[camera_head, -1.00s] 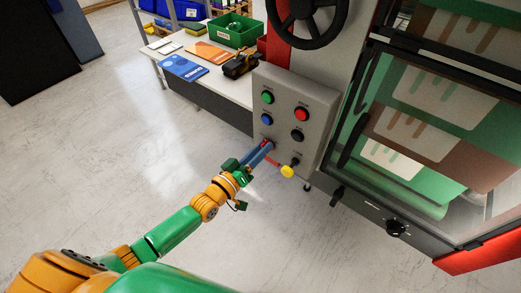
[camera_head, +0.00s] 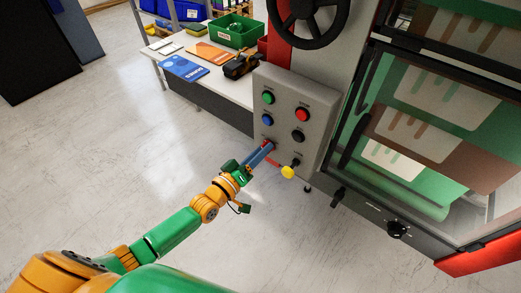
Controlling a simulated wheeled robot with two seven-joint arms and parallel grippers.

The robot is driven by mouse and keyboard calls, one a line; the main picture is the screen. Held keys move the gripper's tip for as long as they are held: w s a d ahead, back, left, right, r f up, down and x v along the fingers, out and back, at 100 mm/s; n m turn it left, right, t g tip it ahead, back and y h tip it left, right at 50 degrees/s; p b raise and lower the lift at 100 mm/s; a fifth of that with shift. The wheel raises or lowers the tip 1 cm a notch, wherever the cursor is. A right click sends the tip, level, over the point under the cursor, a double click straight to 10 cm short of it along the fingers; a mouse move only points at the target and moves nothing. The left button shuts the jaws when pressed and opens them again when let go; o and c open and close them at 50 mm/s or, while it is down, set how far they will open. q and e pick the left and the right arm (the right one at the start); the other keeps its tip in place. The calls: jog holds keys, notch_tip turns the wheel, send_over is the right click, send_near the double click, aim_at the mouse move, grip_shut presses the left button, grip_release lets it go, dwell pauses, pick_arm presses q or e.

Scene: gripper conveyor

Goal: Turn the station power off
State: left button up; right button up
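The grey control panel (camera_head: 282,118) stands upright on the machine, left of its glass door. It carries a green button (camera_head: 268,98), a red button (camera_head: 302,115), a blue button (camera_head: 267,121) and a black button (camera_head: 298,136). At its lower right a dark fitting carries a yellow knob (camera_head: 288,172). My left gripper (camera_head: 268,147) reaches the panel's lower left corner, below the blue button. Its blue and red fingers cover whatever control sits there; I cannot tell if they are closed on it. The panel's labels are too small to read. My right gripper is out of view.
A black handwheel (camera_head: 308,22) sits above the panel. The glass door (camera_head: 415,130) with a black frame is to the right. A table (camera_head: 215,83) with a green bin (camera_head: 236,34) and booklets stands behind left.

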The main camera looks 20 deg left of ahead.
pick_arm(q)
jog(key=shift+w, duration=0.1)
jog(key=v, duration=0.7)
jog(key=shift+r, duration=0.1)
